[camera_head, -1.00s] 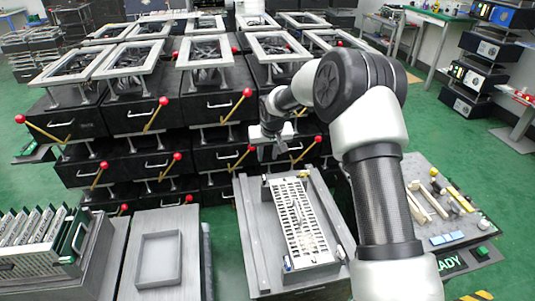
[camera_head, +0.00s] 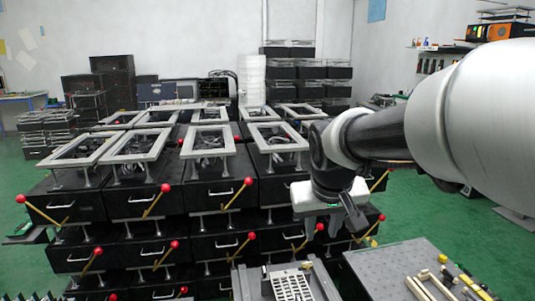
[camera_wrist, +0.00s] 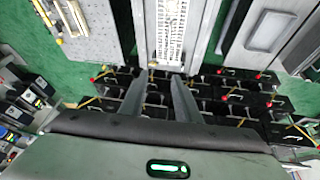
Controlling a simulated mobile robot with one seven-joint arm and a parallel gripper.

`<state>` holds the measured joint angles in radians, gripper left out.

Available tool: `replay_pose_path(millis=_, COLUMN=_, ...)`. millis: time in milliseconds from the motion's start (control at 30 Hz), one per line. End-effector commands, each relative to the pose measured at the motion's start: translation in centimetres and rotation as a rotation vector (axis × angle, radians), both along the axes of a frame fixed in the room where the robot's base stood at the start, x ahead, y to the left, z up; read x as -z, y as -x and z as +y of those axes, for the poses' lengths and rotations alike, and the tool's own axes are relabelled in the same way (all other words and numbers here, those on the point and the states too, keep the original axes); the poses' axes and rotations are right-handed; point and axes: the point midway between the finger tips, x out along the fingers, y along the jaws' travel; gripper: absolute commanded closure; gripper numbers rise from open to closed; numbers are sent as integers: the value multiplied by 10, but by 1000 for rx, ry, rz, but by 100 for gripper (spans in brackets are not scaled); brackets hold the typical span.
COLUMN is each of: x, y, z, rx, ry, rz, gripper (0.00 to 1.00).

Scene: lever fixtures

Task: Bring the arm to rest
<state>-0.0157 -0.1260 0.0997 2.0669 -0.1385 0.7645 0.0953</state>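My arm (camera_head: 400,130) reaches in from the right edge of the head view and bends down at the wrist. My gripper (camera_head: 332,222) hangs in the air in front of the black drawer units, at their right side. In the wrist view my gripper (camera_wrist: 158,84) has its two grey fingers apart with nothing between them. The black units (camera_head: 150,205) carry red-knobbed levers, and one red knob (camera_head: 319,227) shows close by the gripper in the picture. Whether the gripper touches anything there is not clear, but no contact shows.
A fixture with a white slotted plate (camera_head: 292,284) stands low in front. A grey board (camera_head: 400,268) with rods and small parts lies at the lower right. A grey tray (camera_wrist: 270,30) shows in the wrist view. Green floor (camera_head: 430,215) is free at the right.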

Motion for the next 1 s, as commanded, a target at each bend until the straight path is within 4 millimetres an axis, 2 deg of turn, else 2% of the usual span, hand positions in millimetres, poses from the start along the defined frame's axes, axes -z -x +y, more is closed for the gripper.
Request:
replay_pose_path(millis=33, x=-10, y=29, z=-7, rx=14, ry=-5, rz=-14, gripper=70)
replay_pose_path(millis=100, x=-14, y=61, z=-14, rx=32, ry=-17, rz=-19, gripper=70)
replay_pose_path(millis=200, x=-15, y=97, z=-20, rx=47, ry=-35, rz=-25, gripper=70)
replay_pose_path(millis=400, x=-8, y=151, z=-26, rx=67, ry=-70, rz=-39, gripper=70)
replay_pose_path(millis=533, x=0, y=179, z=-27, rx=75, ry=-96, rz=-45, gripper=70)
replay_pose_path(millis=567, x=2, y=185, z=-27, rx=77, ry=-102, rz=-48, gripper=70)
replay_pose_path(millis=600, x=-4, y=190, z=-27, rx=77, ry=-106, rz=-49, gripper=70)
replay_pose_path(millis=633, x=-19, y=187, z=-27, rx=76, ry=-104, rz=-47, gripper=70)
replay_pose_path(millis=867, x=-69, y=187, z=-27, rx=75, ry=-103, rz=-45, gripper=70)
replay_pose_path(millis=1000, x=-110, y=186, z=-27, rx=75, ry=-103, rz=-45, gripper=70)
